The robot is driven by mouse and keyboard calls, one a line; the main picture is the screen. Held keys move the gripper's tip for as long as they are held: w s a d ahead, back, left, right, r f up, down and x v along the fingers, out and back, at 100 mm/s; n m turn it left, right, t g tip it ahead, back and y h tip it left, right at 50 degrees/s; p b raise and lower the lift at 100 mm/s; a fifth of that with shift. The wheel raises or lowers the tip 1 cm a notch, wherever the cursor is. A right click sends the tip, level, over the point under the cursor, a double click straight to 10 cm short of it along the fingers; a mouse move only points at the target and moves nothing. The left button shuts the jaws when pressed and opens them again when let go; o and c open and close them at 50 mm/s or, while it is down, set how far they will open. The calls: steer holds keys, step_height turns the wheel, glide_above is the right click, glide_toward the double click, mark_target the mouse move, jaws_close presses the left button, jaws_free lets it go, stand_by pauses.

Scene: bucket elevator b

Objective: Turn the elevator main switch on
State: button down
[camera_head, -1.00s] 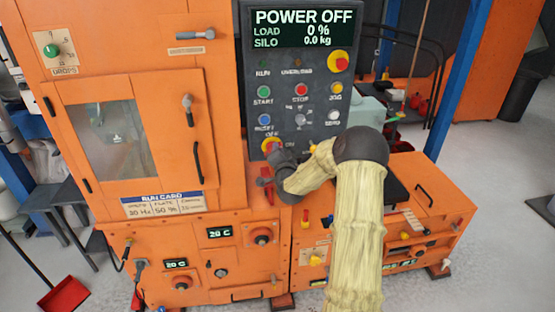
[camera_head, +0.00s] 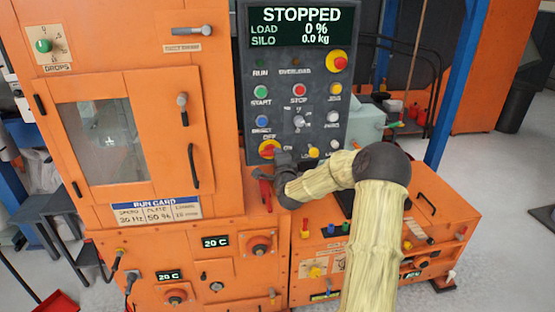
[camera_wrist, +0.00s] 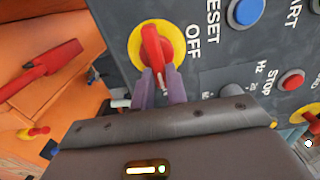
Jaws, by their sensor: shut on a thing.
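The main switch (camera_wrist: 135,50) is a red handle on a yellow disc at the lower left of the dark control panel, beside the word OFF. It also shows in the head view (camera_head: 267,150). My gripper (camera_wrist: 162,80) is at the switch, with its two purple fingers shut on the red handle. In the head view my gripper (camera_head: 275,160) is partly hidden by my own wrist. The panel display (camera_head: 296,27) reads STOPPED, with load 0 % and silo 0.0 kg.
Above the switch are a blue reset button (camera_head: 264,120), a green start button (camera_head: 261,91) and a red stop button (camera_head: 298,90). A red-and-yellow button (camera_head: 337,62) is at the upper right. A red lever (camera_wrist: 42,68) stands left of my gripper.

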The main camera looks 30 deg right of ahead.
steer(key=shift+f, duration=0.1)
steer(key=c, duration=1.4)
jaws_free()
steer(key=shift+s, duration=0.1)
steer(key=b+v, duration=0.2)
steer(key=v, duration=1.5)
steer(key=shift+s+a, duration=0.1)
